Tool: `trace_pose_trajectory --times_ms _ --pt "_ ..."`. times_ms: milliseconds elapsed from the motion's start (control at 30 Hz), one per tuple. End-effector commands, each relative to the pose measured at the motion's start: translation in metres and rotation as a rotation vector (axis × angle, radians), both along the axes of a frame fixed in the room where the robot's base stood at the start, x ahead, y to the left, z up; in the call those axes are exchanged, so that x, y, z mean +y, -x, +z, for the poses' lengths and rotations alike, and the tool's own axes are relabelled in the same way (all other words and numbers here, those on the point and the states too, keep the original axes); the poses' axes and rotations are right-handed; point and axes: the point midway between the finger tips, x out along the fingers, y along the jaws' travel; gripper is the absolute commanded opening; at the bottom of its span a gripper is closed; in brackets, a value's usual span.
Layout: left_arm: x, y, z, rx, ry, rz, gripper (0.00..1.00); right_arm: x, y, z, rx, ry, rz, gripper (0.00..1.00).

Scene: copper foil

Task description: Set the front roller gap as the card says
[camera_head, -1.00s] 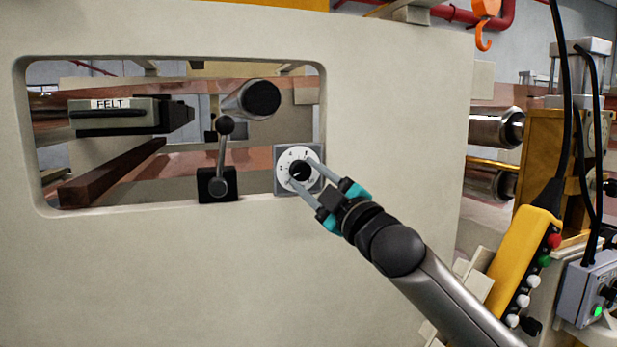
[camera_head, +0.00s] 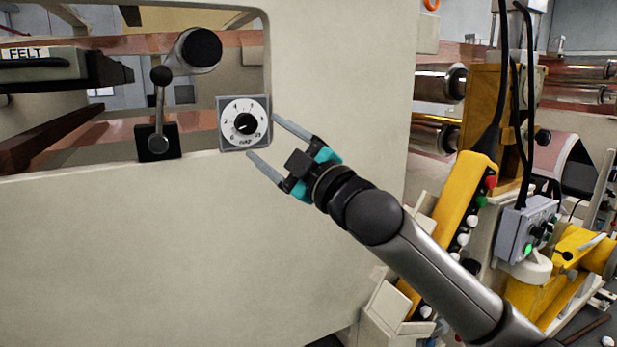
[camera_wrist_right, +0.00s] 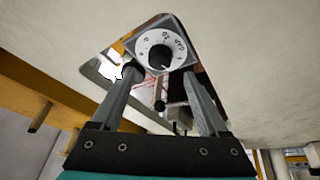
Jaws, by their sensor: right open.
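The gap dial (camera_head: 244,122) is a white numbered face with a black knob on a grey square plate, at the lower right corner of the opening in the machine's side panel. It also shows in the right wrist view (camera_wrist_right: 160,50), beyond the fingertips. My right gripper (camera_head: 263,137) is open and empty, just to the right of the dial. In the right wrist view its two fingers (camera_wrist_right: 160,85) stand apart with the knob seen between and beyond them, and I see no contact. I do not see the card. My left gripper is not in view.
A lever with a black ball (camera_head: 159,110) stands left of the dial, below a roller end (camera_head: 200,48). A box labelled FELT (camera_head: 40,65) is at the far left. A yellow pendant (camera_head: 463,200) and a grey control box (camera_head: 527,228) hang at right. The panel below the dial is clear.

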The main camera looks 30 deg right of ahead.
Motion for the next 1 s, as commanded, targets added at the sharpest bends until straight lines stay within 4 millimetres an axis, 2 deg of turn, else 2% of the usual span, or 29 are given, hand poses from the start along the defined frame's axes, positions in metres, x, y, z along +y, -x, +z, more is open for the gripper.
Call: trace_pose_trajectory --times_ms 33,300,500,700,1000 --pt "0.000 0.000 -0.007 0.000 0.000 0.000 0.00 -0.003 0.009 -0.007 0.002 0.003 -0.001 0.77" --pt "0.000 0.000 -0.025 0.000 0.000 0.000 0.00 -0.017 0.053 -0.021 0.002 0.005 -0.001 0.77" --pt "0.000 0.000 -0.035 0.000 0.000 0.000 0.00 -0.025 0.076 -0.027 0.002 0.002 -0.001 0.77" --pt "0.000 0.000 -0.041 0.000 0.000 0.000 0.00 -0.029 0.089 -0.030 0.002 0.001 -0.001 0.77" --pt "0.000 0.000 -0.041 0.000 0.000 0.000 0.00 -0.030 0.093 -0.029 0.000 0.000 0.000 0.77"
